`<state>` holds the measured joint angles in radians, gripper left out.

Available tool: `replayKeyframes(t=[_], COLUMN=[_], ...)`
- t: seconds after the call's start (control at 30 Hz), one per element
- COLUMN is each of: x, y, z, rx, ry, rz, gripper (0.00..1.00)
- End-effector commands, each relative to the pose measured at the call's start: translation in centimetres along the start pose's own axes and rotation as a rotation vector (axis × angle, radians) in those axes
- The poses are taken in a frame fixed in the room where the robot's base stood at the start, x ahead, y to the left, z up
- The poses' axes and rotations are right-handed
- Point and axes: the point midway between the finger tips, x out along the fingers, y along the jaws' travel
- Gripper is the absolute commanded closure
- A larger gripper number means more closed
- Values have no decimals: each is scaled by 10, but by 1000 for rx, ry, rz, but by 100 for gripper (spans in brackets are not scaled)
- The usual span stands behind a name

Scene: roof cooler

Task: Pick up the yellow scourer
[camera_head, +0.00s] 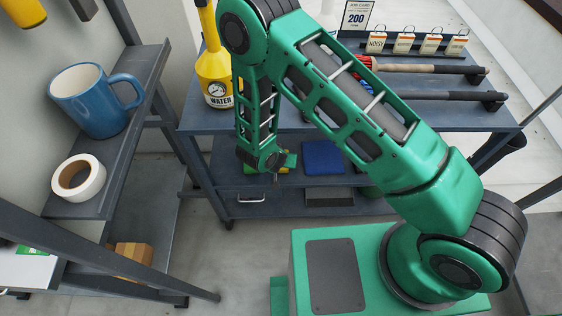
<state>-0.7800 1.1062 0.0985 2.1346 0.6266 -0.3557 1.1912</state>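A small patch of yellow (283,170) shows at my gripper, on the middle shelf of the dark rack. It looks like the yellow scourer, but most of it is hidden behind my gripper. My gripper (268,162) reaches down to this shelf from above, at or right over the yellow patch. Its fingers are too small and covered to tell whether they are open or shut, or whether they touch the scourer.
A blue folded item (323,157) lies right of my gripper on the same shelf. A yellow WATER bottle (214,72) stands on the rack top above. A left shelf holds a blue mug (92,103) and a white tape roll (92,190). Long-handled tools (425,69) lie on the rack top.

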Motion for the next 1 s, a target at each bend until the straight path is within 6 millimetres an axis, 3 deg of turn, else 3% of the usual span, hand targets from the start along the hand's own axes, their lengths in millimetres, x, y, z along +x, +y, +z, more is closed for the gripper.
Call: replayKeyframes(t=[0.23, 0.43, 1.0], x=[3, 3, -3], y=[0, 0, -1], z=[0, 0, -4], rx=[-1, -1, 0], ry=[0, 0, 1], rz=[-1, -1, -2], gripper=[28, 72, 72])
